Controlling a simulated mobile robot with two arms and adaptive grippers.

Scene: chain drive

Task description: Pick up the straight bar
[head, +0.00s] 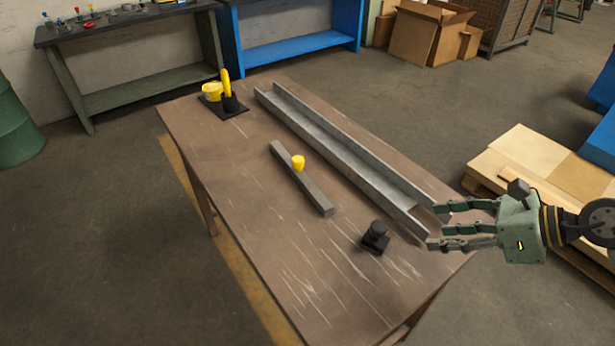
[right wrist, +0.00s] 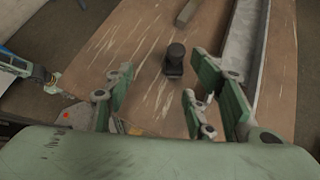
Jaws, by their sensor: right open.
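The straight bar (head: 312,191) is a grey square-section bar with a yellow knob (head: 298,162) on top near its middle. It lies flat on the brown table (head: 270,250) in the head view. One end of the bar (right wrist: 187,11) shows at the top of the right wrist view. My right gripper (head: 435,226) is open and empty over the table's right edge, to the right of the bar and apart from it. Its spread fingers (right wrist: 160,78) show in the right wrist view. A teal and black part at that view's left edge looks like my left gripper (right wrist: 38,73); its jaws are unclear.
A long grey channel (head: 340,155) lies beyond the bar, reaching near my right gripper. A small black post on a base (head: 375,237) stands between bar and gripper. A black plate with yellow parts (head: 224,99) sits at the far left corner. The near-left tabletop is clear.

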